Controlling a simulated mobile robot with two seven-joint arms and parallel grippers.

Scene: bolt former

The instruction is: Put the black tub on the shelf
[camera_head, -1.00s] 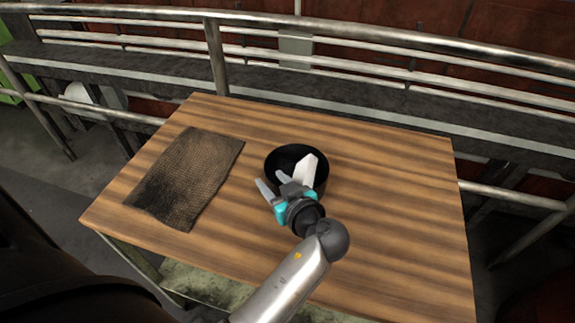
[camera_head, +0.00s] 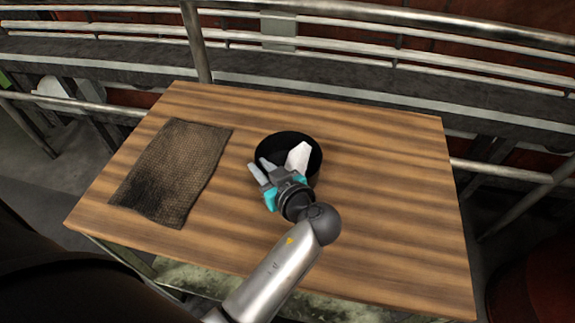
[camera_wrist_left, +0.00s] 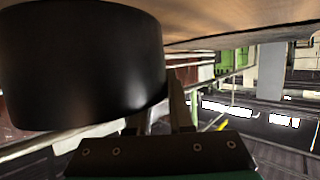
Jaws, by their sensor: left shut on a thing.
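The black tub (camera_head: 313,160) is a round, open bowl shape on the wooden table, right of the woven mat. I cannot tell whether its base touches the table. My left gripper (camera_head: 276,167) is at the tub's near left side, shut on its wall. One pale finger reaches over the inside and the other side stays outside. In the left wrist view, the tub (camera_wrist_left: 80,65) fills the upper left as a smooth dark side, close beside the fingers (camera_wrist_left: 172,112). The exact grip on the rim is partly hidden. My right gripper is not in view. I cannot single out a shelf.
The wooden table (camera_head: 380,200) has clear room right of the tub. A dark woven mat (camera_head: 172,170) lies flat on its left part. Behind the table run metal railings (camera_head: 400,64) and a long grey ledge (camera_head: 330,92).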

